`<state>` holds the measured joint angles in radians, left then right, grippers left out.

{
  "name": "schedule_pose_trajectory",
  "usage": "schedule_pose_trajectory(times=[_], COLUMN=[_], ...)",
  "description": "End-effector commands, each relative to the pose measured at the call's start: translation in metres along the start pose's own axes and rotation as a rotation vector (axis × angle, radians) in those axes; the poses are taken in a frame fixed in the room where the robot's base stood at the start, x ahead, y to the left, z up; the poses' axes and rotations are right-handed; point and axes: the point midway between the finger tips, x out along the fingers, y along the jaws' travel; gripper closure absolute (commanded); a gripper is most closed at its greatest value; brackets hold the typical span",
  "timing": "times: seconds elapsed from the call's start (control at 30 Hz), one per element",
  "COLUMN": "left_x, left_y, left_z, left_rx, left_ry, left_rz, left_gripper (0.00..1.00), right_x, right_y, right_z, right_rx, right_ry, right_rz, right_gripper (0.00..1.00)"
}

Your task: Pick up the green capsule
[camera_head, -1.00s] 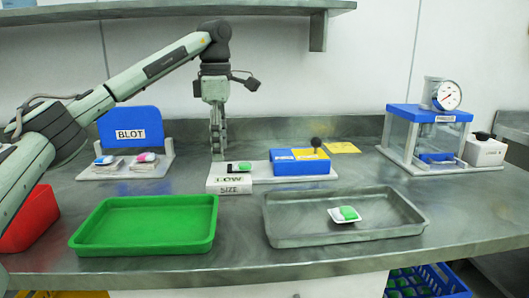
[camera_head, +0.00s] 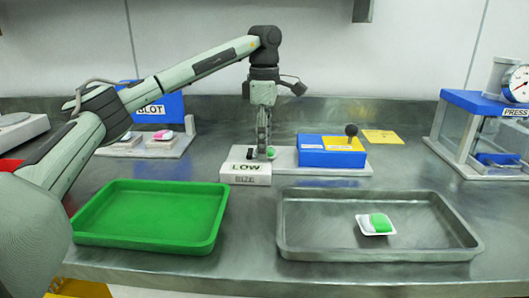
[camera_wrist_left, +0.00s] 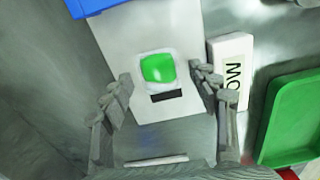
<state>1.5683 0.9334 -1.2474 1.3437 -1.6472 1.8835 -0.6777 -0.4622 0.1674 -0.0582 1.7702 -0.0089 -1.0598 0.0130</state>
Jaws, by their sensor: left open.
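A green capsule (camera_head: 271,153) sits on a white board at the back of the bench, partly hidden by my gripper in the head view. In the left wrist view the capsule (camera_wrist_left: 158,69) lies in a small white seat beside a dark slot. My left gripper (camera_head: 263,152) points down over the board, close to the capsule. In the wrist view the left gripper (camera_wrist_left: 163,78) is open, its fingers apart on either side of the capsule, touching nothing clearly. A second green-and-white piece (camera_head: 380,222) lies in a white dish in the grey tray. The right gripper is not in view.
A white block marked LOW (camera_head: 246,166) stands just in front of the gripper. A blue and yellow box with a black knob (camera_head: 330,150) is to its right. A green tray (camera_head: 150,215) and a grey metal tray (camera_head: 460,240) lie in front. A press (camera_head: 470,130) stands right.

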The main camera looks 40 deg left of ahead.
Motion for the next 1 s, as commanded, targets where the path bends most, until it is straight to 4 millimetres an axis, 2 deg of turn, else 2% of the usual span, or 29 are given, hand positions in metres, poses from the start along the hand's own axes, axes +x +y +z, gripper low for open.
schedule_pose_trajectory(times=[0.27, 0.6, 1.0], left_x=[0.0048, 0.0045, -0.0011], left_y=[-0.0001, 0.0000, 0.0003], left_z=[-0.0003, -0.0002, 0.0004], left_rx=[-0.001, -0.001, 0.000], left_ry=[0.000, 0.000, -0.002], left_rz=[0.000, 0.000, 0.002], left_gripper=[0.40, 0.79, 0.79], right_x=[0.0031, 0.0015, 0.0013], right_y=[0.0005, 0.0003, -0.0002], right_z=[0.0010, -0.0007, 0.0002], right_rx=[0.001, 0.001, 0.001], right_ry=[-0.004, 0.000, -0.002], right_rz=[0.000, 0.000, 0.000], right_gripper=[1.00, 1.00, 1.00])
